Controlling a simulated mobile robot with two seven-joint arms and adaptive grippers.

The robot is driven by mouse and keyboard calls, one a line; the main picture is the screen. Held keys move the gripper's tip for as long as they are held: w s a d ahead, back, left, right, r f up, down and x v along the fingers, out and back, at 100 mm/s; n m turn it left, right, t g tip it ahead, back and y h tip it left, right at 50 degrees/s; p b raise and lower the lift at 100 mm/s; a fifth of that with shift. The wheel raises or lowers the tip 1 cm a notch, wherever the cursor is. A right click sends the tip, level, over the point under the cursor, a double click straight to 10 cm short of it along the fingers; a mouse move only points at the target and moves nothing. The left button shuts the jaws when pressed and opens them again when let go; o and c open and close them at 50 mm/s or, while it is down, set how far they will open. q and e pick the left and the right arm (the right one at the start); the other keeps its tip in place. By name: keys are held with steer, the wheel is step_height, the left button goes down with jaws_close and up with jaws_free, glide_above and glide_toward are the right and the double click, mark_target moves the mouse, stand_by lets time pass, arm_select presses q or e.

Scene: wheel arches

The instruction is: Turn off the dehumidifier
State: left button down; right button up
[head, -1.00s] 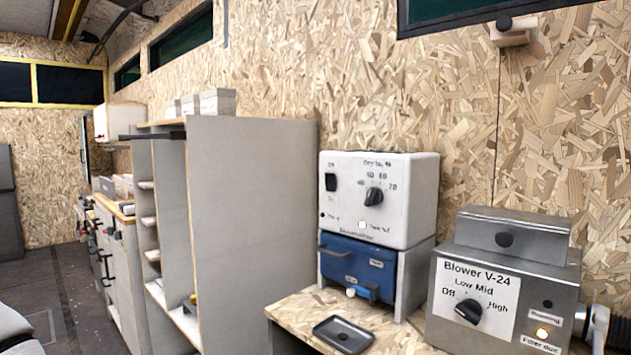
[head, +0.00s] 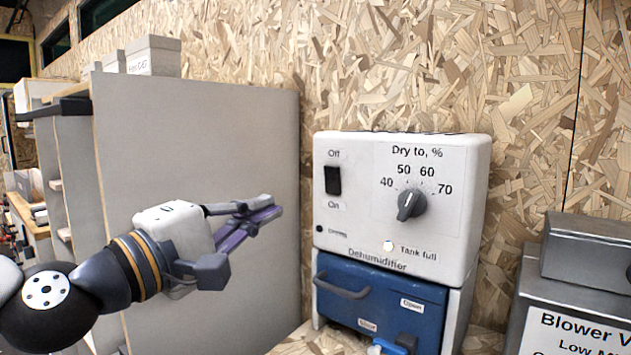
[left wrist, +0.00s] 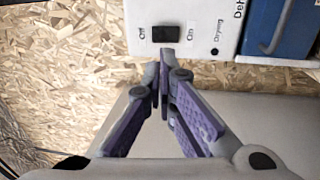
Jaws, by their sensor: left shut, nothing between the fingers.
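The dehumidifier (head: 335,228) is a white box with a humidity dial (head: 411,204) and a black rocker switch (head: 333,180) marked Off above and On below. The dial points up between 50 and 60. A small Tank full lamp (head: 389,246) shows pale. My left gripper (head: 276,206) is shut and empty, to the left of the white box and apart from it. In the left wrist view the rocker switch (left wrist: 166,34) lies just beyond the shut fingertips (left wrist: 166,60). My right gripper is not in view.
A blue drawer (head: 370,290) with a handle sits under the white box. A metal blower unit (head: 575,290) stands to the right. A tall grey cabinet (head: 225,130) stands behind my left arm. The wood-chip wall is close behind.

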mark_target(332, 173)
arm_select(q)
steer(key=x, duration=1.4)
steer(key=shift+s, duration=0.1)
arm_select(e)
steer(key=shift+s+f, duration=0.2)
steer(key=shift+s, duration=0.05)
arm_select(q)
steer(key=shift+d, duration=0.1)
steer(key=shift+w+d+r, duration=0.15)
steer(key=shift+w, duration=0.2)
steer(key=shift+s+r, duration=0.1)
